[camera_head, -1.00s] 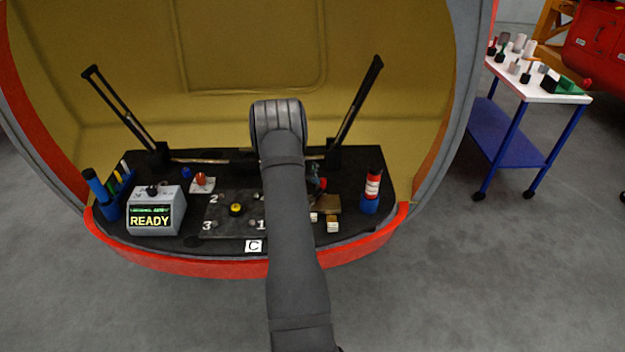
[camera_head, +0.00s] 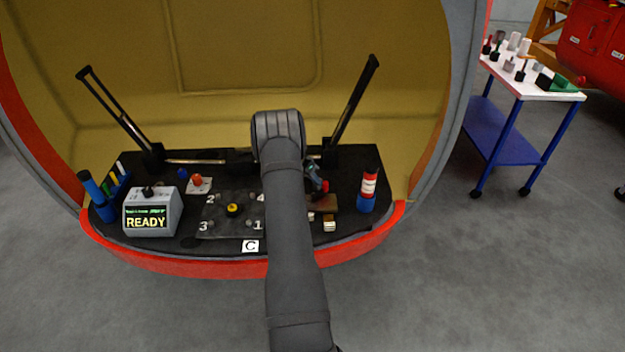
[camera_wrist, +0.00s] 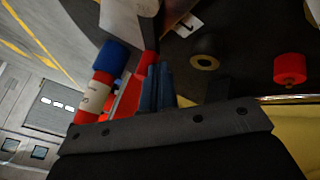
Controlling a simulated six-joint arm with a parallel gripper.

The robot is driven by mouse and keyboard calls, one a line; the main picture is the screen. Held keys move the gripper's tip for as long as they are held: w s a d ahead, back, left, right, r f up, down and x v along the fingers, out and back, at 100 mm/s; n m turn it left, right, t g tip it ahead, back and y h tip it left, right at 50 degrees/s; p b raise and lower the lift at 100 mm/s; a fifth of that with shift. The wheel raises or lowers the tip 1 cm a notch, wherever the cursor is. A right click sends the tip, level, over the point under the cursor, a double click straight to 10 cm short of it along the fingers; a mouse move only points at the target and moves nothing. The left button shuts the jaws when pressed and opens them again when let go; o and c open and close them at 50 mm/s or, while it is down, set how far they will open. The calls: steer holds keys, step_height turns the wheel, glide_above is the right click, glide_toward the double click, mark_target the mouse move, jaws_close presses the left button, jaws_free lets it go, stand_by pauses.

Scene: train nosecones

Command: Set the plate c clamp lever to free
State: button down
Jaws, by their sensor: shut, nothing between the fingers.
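The dark plate (camera_head: 215,227) lies on the black deck, with a white C label (camera_head: 250,246) at its front edge. It bears white numbers and a yellow-centred round knob (camera_head: 234,209). A red-orange knob (camera_head: 197,180) stands on a white card behind the plate's left part. I cannot tell surely which part is the clamp lever, or its setting; my arm covers the plate's right side. My gripper (camera_head: 320,186) is partly hidden by my arm, right of the plate. In the wrist view its dark blue-grey fingers (camera_wrist: 157,80) are together and empty.
A red-and-white bottle (camera_head: 369,184) in a blue holder stands right of my gripper, also close in the wrist view (camera_wrist: 95,95). Small blocks (camera_head: 329,224) lie in front. A READY display box (camera_head: 150,213) stands left. Two black struts (camera_head: 353,105) rise behind.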

steer(key=m, duration=0.1)
steer(key=d+m+g, duration=0.1)
steer(key=shift+s+d+m+g, duration=0.1)
steer(key=shift+s+m+g, duration=0.2)
steer(key=shift+s+m, duration=0.1)
steer(key=shift+s+d+m+g+y, duration=0.2)
steer(key=shift+s+m+g, duration=0.25)
steer(key=shift+m, duration=0.3)
steer(key=shift+s+d+m+g+y, duration=0.1)
steer(key=shift+s+d+m+g, duration=0.1)
steer(key=shift+m+g, duration=0.45)
steer(key=shift+w+a, duration=0.45)
steer(key=shift+w, duration=0.45)
steer(key=shift+w+a, duration=0.45)
steer(key=shift+w, duration=0.4)
steer(key=v, duration=1)
steer(key=shift+s, duration=0.15)
